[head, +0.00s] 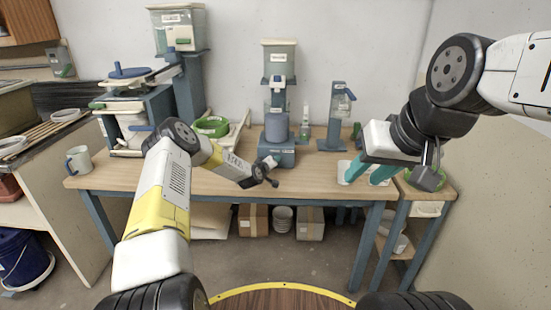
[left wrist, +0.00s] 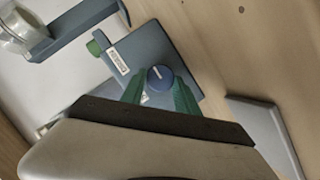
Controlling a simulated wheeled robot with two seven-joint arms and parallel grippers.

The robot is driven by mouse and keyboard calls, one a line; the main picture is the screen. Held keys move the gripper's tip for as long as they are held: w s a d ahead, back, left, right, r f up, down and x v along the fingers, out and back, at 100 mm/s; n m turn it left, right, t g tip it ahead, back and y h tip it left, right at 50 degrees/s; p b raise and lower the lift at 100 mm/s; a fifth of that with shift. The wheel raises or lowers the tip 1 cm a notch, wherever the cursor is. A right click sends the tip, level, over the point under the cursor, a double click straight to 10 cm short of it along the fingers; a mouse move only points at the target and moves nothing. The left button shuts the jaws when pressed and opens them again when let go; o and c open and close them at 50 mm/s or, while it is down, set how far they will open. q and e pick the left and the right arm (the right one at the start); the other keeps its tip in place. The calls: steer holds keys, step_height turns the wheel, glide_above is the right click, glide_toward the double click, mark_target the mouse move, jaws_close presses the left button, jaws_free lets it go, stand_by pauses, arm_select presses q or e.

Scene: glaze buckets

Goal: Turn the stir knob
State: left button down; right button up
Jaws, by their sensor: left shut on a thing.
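The stir knob (left wrist: 160,77) is a round dark-blue dial with a white pointer line. It sits on the front of a blue-grey stirrer base (left wrist: 150,50) with a white label. In the left wrist view the green fingers of my left gripper (left wrist: 159,86) lie on both sides of the knob, shut on it. In the head view my left gripper (head: 266,173) is at the front of the stirrer base (head: 280,154), and it hides the knob. A grey-blue bucket (head: 277,125) stands on the base. My right gripper (head: 367,172) is empty, its teal fingers apart, over the table's right end.
A dispenser (head: 279,58) rises behind the bucket. A blue stand (head: 336,117) is to its right, and a green bowl (head: 212,127) to its left. A white mug (head: 79,160) stands at the wooden table's (head: 118,174) left end. The table front between mug and stirrer is mostly clear.

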arm_select(q)
steer(key=n, duration=0.1)
steer(key=n+t+h, duration=0.1)
steer(key=n, duration=0.1)
steer(key=n+h, duration=0.1)
steer(key=shift+a+f+n, duration=0.25)
steer(key=shift+f+n, duration=0.05)
steer(key=shift+n, duration=0.1)
steer(key=shift+t+h, duration=0.3)
steer(key=c, duration=0.9)
jaws_free()
steer(key=shift+v, duration=3.9)
